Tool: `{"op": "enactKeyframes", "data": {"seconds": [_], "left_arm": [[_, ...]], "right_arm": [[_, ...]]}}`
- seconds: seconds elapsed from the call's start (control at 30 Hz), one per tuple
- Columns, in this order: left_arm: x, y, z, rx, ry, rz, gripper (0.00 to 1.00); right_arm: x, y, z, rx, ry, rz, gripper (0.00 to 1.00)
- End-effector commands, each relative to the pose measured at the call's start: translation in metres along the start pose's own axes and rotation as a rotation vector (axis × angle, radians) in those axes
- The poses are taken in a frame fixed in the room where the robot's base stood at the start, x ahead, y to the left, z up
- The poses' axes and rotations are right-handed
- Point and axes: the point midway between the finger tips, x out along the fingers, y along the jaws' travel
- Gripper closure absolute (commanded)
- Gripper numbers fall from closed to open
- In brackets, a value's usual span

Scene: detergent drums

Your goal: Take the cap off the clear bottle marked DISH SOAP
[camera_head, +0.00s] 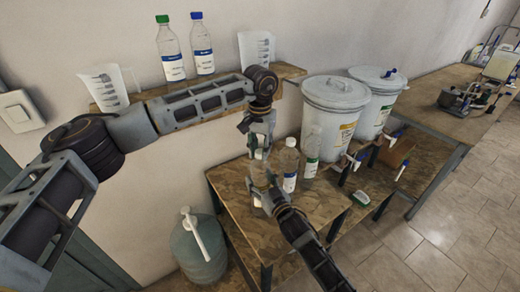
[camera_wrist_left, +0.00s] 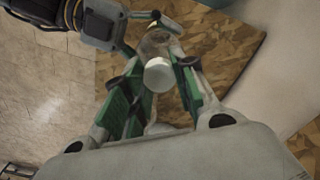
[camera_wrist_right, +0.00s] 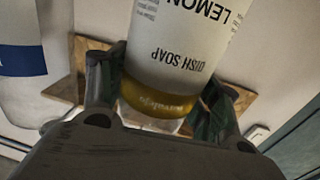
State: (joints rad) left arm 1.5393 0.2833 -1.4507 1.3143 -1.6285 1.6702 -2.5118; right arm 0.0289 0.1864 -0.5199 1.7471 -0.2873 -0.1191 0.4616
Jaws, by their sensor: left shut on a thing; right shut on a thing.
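The clear bottle marked DISH SOAP (camera_wrist_right: 175,55) fills the upper middle of the right wrist view, its lettering upside down there, with an amber band near the fingers. In the head view the bottle (camera_head: 258,174) stands between my two grippers. My right gripper (camera_head: 266,196) is shut on its body from the near side. My left gripper (camera_head: 260,147) points down from above and is shut on the white cap (camera_wrist_left: 158,74), seen between its green-padded fingers in the left wrist view. The cap is in line with the bottle top; I cannot tell whether they touch.
Two more clear bottles (camera_head: 288,168) (camera_head: 312,158) stand close on the right on the wooden stand (camera_head: 240,205). Two white drums (camera_head: 330,115) (camera_head: 378,100) with taps are behind. A wall shelf (camera_head: 150,96) holds two bottles and two measuring jugs. A green-grey jug (camera_head: 198,250) is below left.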

Motion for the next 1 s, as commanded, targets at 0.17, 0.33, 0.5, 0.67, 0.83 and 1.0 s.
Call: {"op": "enactKeyframes", "data": {"seconds": [0.17,0.33,0.5,0.67,0.83,1.0], "left_arm": [[-0.0003,0.0001,0.0,-0.142,0.0,0.0,1.0],[-0.0004,0.0002,0.0,-0.278,0.0,0.0,1.0],[-0.0005,0.0003,0.0,-0.413,0.0,0.001,1.0],[-0.0006,0.0003,0.0,-0.541,0.001,0.001,1.0],[-0.0007,0.0004,0.0,-0.677,0.001,0.001,1.0],[-0.0008,0.0005,-0.0001,-0.813,0.001,0.001,1.0]], "right_arm": [[-0.0001,0.0,0.0002,0.0,0.0,0.0,1.0],[-0.0001,0.0,0.0002,0.0,0.0,0.0,1.0],[0.0,0.0,0.0002,0.0,0.0,0.0,1.0],[0.0,-0.0001,0.0002,0.0,0.0,0.0,1.0],[-0.0001,-0.0002,0.0002,0.0,0.0,0.0,1.0],[-0.0001,-0.0002,0.0002,0.0,0.0,0.0,1.0]]}}
